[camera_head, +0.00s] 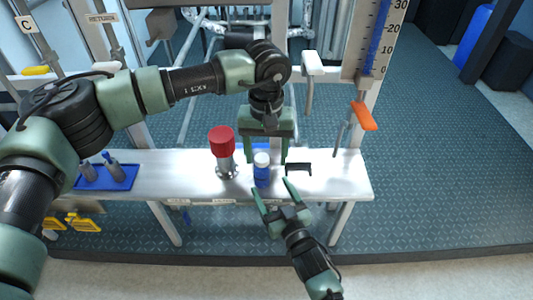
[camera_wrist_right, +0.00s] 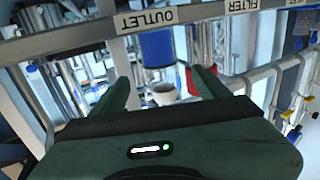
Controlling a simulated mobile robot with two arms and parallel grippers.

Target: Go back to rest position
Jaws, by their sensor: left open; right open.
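My left gripper (camera_head: 266,158) is open and points down over the metal bench (camera_head: 330,185).
A red-topped metal cylinder (camera_head: 222,145) stands left of the bottle. A black holder (camera_head: 298,169) is to its right. An orange-handled valve (camera_head: 363,115) hangs on the right post.

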